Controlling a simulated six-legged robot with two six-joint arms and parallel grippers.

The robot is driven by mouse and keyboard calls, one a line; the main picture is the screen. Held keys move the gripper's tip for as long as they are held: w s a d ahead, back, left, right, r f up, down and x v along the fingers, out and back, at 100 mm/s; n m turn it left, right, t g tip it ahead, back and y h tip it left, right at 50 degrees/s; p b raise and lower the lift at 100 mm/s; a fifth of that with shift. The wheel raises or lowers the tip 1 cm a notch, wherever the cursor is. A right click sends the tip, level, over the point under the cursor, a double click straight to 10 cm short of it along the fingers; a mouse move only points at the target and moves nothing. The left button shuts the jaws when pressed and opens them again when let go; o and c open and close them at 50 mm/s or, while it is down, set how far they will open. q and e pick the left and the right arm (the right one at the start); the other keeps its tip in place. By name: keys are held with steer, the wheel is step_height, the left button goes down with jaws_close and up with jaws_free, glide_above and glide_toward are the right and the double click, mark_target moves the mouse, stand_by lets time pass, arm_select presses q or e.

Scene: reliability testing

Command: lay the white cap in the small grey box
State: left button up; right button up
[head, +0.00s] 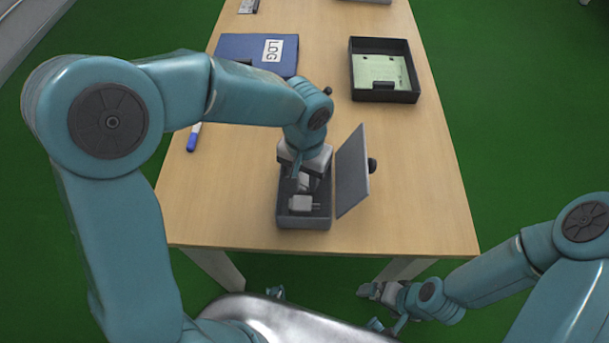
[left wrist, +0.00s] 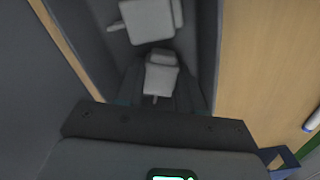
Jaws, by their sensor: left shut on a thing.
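The small grey box (head: 303,223) stands open near the table's front edge, its lid (head: 352,174) upright at the right. My left gripper (head: 307,178) reaches down into the box from above. It is shut on a white cap (left wrist: 161,79), a small block with a short prong, seen between the dark fingers in the left wrist view. A second, similar white piece (head: 302,203) lies in the front of the box and also shows at the top of the left wrist view (left wrist: 150,18). Whether the held cap touches the floor is unclear. My right gripper (head: 372,290) hangs low, off the table's front edge.
A blue LOG binder (head: 232,45) lies at the back left. A black tray (head: 385,96) with a green board stands at the back right. A blue-and-white pen (head: 193,138) lies at the left edge. The table's right front is clear.

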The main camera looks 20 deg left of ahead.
mark_target(304, 178)
arm_select(q)
steer(key=shift+f, duration=0.2)
steer(key=o, duration=1)
steer(key=shift+r, duration=0.55)
step_height(304, 178, up, 11)
steer(key=p, duration=0.2)
steer(key=shift+r, duration=0.2)
